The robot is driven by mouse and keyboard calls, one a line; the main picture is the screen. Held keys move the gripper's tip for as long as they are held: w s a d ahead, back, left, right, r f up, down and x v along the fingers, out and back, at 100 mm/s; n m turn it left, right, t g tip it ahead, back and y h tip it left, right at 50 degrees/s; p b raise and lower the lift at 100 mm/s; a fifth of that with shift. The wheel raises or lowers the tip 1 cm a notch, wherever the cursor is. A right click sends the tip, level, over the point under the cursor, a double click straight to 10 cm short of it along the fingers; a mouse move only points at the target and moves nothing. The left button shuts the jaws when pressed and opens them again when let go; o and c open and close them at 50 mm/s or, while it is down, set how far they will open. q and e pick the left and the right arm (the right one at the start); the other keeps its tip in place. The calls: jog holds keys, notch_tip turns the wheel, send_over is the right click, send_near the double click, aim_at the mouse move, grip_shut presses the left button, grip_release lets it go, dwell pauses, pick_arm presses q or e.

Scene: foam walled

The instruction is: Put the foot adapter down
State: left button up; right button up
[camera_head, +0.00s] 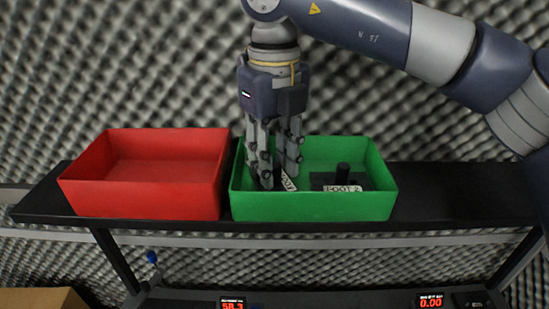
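My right gripper (277,180) reaches straight down into the left part of the green bin (310,207). Its fingertips are low in the bin, at a dark foot adapter with a tilted white label (288,182). The fingers hide most of this adapter, and I cannot tell whether they grip it or stand apart from it. A second black foot adapter (342,174), labelled "FOOT 2", sits upright in the right part of the green bin, apart from the gripper. My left gripper is not in view.
An empty red bin (142,200) stands left of the green bin on a black shelf (450,190). The shelf is bare to the right. Below are displays with red digits (232,305) and a cardboard box corner (40,298). Grey foam covers the wall behind.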

jog(key=shift+r, duration=0.3)
notch_tip(320, 180, up, 7)
jog(key=shift+f+b, duration=0.2)
jog(key=shift+b, duration=1)
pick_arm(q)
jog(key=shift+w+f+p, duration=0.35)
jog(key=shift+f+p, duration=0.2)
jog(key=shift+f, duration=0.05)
pick_arm(e)
notch_tip(320, 180, up, 5)
jog(key=shift+r, duration=0.1)
